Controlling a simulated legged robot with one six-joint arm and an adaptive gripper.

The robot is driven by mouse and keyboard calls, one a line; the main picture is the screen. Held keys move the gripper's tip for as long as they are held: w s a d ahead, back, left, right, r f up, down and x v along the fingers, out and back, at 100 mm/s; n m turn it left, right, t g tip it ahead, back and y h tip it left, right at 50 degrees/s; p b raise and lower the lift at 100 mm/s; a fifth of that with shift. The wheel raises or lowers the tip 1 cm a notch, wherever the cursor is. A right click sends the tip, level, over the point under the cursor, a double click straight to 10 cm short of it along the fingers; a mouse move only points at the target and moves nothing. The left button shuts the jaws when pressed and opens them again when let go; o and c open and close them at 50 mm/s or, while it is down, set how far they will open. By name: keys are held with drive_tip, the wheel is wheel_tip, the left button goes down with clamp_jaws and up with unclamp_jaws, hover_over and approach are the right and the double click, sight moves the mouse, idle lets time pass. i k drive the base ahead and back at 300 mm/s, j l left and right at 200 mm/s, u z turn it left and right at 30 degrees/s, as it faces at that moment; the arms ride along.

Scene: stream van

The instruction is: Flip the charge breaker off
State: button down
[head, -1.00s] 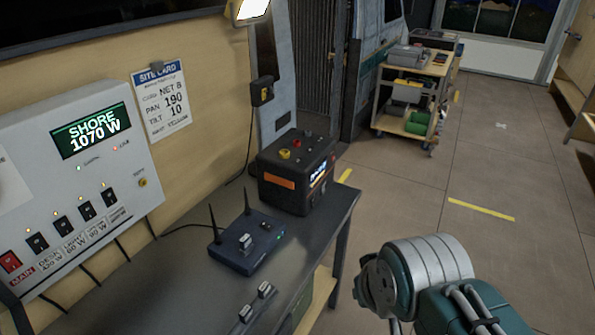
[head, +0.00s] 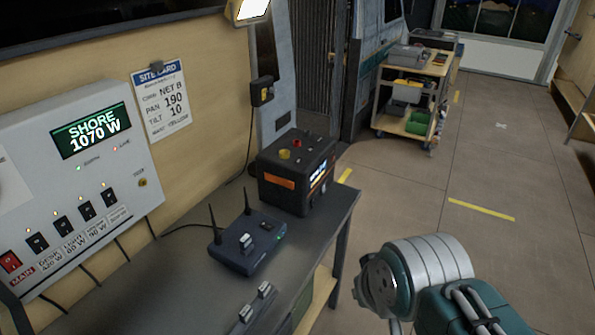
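The grey-white power panel (head: 128,158) is on the wall at the left in the head view. Its green display (head: 92,130) reads SHORE 1070 W. A red MAIN breaker (head: 11,262) is at the lower left. Several black breakers rise to the right from it, each with a small lit orange lamp above. Their labels are small; I cannot clearly read which is charge. The rightmost black breaker (head: 109,197) has a blurred label.
A dark desk (head: 190,290) runs below the panel, bearing a blue router (head: 247,252) with two antennas and a black box (head: 296,180) with coloured knobs. A site card (head: 162,100) hangs beside the panel. A loaded cart (head: 412,100) stands behind.

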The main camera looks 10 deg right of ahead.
sight(109, 196)
drive_tip(key=u, duration=1.55)
